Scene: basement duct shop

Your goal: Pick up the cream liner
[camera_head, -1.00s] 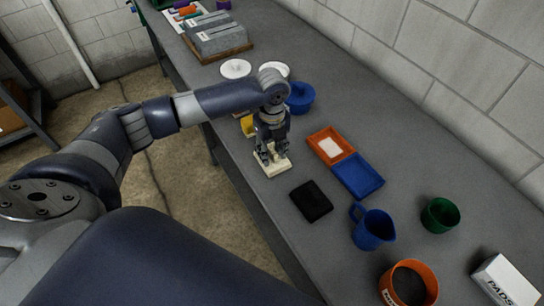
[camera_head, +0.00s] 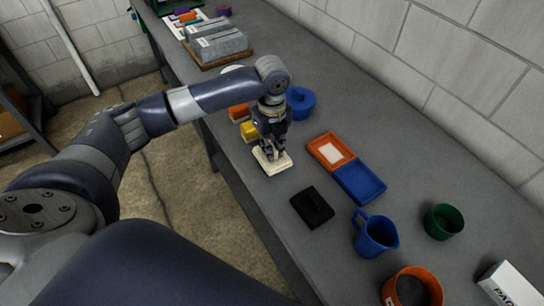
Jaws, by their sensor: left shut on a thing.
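The cream liner (camera_head: 272,167) is a pale, flat, squarish piece near the left edge of the grey bench. My left gripper (camera_head: 275,148) points down over it with its fingers shut on it. The fingers hide part of its top. I cannot tell whether the liner rests on the bench or is just clear of it. My right gripper is not in view.
A black tray (camera_head: 312,207), an orange tray with a white piece (camera_head: 322,146) and a blue tray (camera_head: 360,184) lie nearby. A blue jug (camera_head: 374,234), green cup (camera_head: 442,221) and orange pot (camera_head: 412,288) stand nearer. Yellow and orange blocks lie behind the liner.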

